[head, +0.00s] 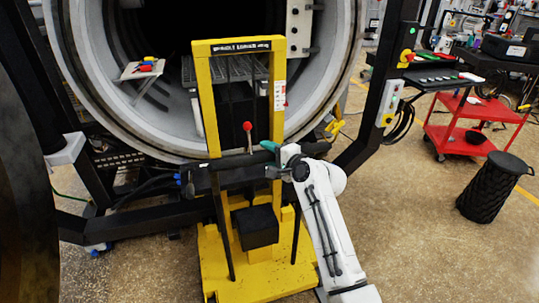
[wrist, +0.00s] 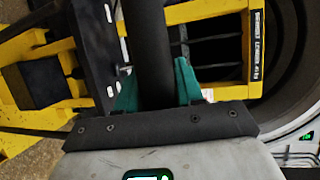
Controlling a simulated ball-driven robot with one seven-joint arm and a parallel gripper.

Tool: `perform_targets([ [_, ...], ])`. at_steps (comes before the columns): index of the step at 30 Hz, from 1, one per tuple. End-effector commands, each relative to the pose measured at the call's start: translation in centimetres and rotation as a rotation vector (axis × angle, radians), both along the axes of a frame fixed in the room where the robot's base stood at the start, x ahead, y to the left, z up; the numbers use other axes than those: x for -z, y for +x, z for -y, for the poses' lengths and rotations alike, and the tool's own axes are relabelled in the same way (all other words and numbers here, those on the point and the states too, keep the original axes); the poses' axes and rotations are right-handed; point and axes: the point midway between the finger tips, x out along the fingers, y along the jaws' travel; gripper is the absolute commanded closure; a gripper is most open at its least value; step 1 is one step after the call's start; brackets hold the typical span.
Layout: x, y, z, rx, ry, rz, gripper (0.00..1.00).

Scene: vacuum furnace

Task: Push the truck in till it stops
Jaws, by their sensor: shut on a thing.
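The truck (head: 201,90) is a yellow lift frame on a yellow base (head: 258,278), standing upright in front of the round open furnace (head: 88,55). A black push bar (head: 235,178) runs across it at mid-height; it also shows in the wrist view (wrist: 146,40). My gripper (head: 270,147) is at the right part of this bar. In the wrist view my gripper (wrist: 155,88) has its teal fingers on both sides of the dark bar, shut on it. The bar's grasped part is partly hidden by the fingers. A lever with a red knob (head: 248,126) stands just left of my gripper.
A grate (head: 225,68) shows inside the furnace behind the truck's frame. A small shelf with coloured tools (head: 142,68) is at the left. Dark posts (head: 385,70) flank the furnace. A red cart (head: 470,140) and a black bin (head: 488,190) stand at the right, with open floor before them.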

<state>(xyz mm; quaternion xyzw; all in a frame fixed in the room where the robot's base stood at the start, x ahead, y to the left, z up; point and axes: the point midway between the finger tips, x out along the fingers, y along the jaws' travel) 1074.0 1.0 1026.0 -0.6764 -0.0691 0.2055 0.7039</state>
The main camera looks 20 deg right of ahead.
Motion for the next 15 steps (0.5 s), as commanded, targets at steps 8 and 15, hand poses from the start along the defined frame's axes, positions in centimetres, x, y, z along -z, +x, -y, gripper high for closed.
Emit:
perform_targets([
  [8, -0.07, -0.01, 0.01, 0.0, 0.0, 0.0, 0.55],
  [15, -0.04, 0.0, 0.0, 0.0, 0.0, 0.0, 0.43],
])
